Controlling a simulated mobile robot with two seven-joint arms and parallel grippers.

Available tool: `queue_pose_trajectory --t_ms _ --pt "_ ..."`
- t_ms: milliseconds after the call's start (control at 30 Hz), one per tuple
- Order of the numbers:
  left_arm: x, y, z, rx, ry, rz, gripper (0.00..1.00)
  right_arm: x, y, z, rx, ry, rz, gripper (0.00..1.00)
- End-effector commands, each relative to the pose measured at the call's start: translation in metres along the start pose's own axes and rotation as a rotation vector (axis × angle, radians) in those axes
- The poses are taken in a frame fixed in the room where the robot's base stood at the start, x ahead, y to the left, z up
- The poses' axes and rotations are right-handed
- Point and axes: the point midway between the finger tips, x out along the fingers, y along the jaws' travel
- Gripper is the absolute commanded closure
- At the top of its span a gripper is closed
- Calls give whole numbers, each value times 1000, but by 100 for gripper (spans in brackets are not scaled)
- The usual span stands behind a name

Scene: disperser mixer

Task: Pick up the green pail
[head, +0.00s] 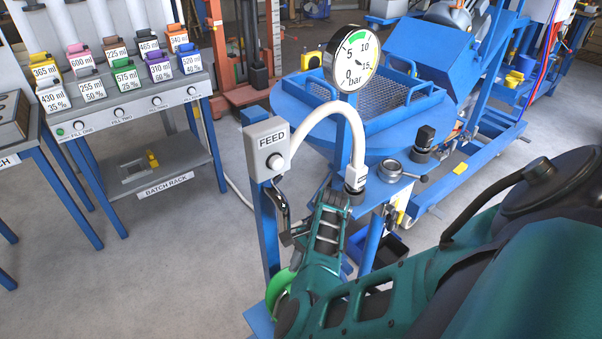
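A bright green curved piece (277,289), which looks like part of the green pail, shows at the bottom, low beside the blue stand. My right arm covers most of it, so its handle and full shape are hidden. My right arm comes in from the right and bends above and beside the green piece. The end of this arm (288,238) is near the blue post under the FEED box. Its fingers cannot be made out clearly, and I cannot tell whether they touch anything. My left gripper is not in view.
The FEED box (267,148), white hose (322,113) and pressure gauge (351,65) stand close above my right arm. A blue hopper with a mesh grate (375,88) is behind. The batch rack (135,118) with several labelled coloured containers is at left. Grey floor (170,265) is clear at lower left.

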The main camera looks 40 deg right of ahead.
Motion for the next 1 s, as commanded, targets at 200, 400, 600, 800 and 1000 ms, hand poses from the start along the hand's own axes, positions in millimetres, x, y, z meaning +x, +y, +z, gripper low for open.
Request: queue_pose_trajectory --t_ms 200,400,600,800,1000 --pt "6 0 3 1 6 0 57 27 0 0 1 -1 1 49" --pt "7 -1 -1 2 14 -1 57 28 0 0 1 0 0 49" --pt "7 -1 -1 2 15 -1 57 28 0 0 1 0 0 49" --pt "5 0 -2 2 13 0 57 30 1 -1 1 0 1 49" --pt "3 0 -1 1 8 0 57 32 0 -2 0 1 0 49"
